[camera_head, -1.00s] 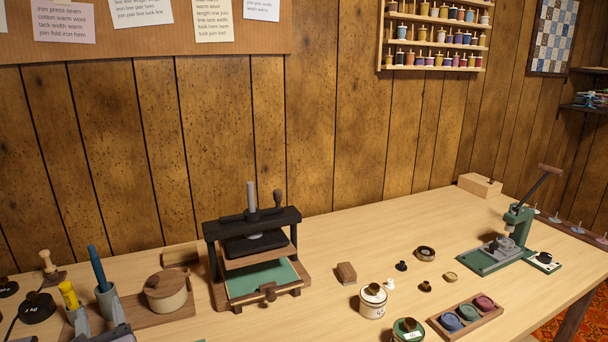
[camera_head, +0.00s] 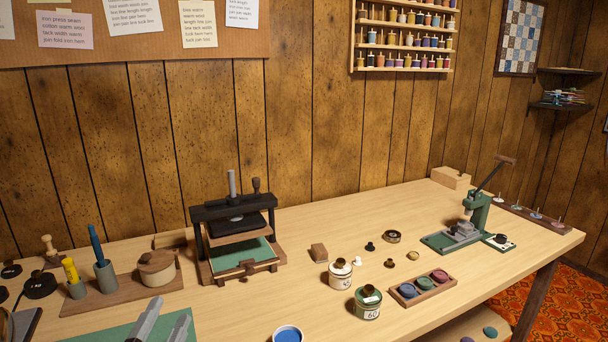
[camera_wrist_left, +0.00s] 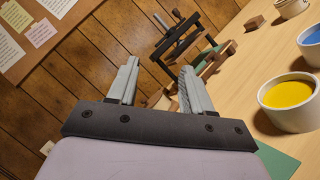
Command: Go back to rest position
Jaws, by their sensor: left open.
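My left gripper (camera_head: 163,325) shows at the bottom left of the head view, its two grey fingers apart over the green mat (camera_head: 130,332). In the left wrist view the fingers (camera_wrist_left: 159,75) are spread with nothing between them. The black press (camera_head: 235,225) stands beyond them on the table. My right gripper is not in view.
The wooden table (camera_head: 320,230) holds a lidded pot (camera_head: 157,268), two labelled jars (camera_head: 340,273), a tray of coloured discs (camera_head: 423,287) and a green lever press (camera_head: 478,215). A blue-filled cup (camera_head: 288,334) is near the front; a yellow-filled cup (camera_wrist_left: 292,95) shows in the wrist view.

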